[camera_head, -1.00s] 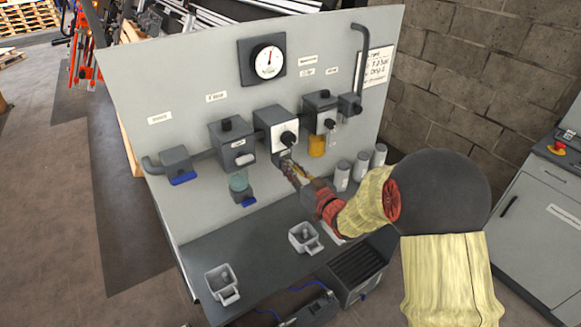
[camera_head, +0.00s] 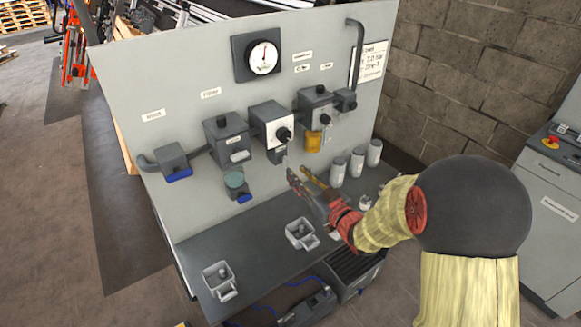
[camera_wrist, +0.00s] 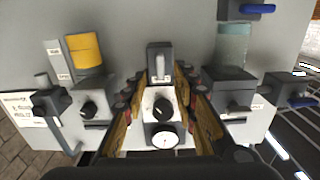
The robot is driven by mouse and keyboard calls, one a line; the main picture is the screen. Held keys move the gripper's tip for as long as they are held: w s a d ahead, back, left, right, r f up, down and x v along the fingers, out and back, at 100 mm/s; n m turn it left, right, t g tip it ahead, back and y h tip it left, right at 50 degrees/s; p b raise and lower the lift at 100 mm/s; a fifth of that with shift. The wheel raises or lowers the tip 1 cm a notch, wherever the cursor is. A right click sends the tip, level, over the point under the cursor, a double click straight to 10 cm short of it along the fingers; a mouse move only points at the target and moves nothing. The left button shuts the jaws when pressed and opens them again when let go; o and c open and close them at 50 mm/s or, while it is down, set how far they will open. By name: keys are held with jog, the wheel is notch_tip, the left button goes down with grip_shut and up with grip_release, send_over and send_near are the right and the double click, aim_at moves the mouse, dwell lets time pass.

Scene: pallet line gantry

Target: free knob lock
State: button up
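The middle wall box (camera_head: 268,118) has a white face with a black round knob (camera_head: 284,134). In the wrist view the knob (camera_wrist: 163,107) shows between my fingers. A small grey block with a pale upright bar, possibly the lock (camera_wrist: 160,62), also shows between the fingers; in the head view this grey block (camera_head: 277,156) hangs under the middle box. My gripper (camera_head: 298,172) is below and in front of that box, apart from it. In the wrist view my gripper (camera_wrist: 160,88) has its fingers spread wide with nothing held.
A second box with a black knob (camera_head: 326,119) and an orange cup (camera_head: 312,142) is to the right. A blue-green jar (camera_head: 235,181) is to the left. Grey cups (camera_head: 300,233) stand on the bench (camera_head: 255,243). Pale canisters (camera_head: 356,162) stand behind my arm.

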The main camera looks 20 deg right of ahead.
jog(key=v, duration=0.4)
jog(key=shift+s+d, duration=0.15)
jog(key=shift+s, duration=0.25)
jog(key=shift+f, duration=0.1)
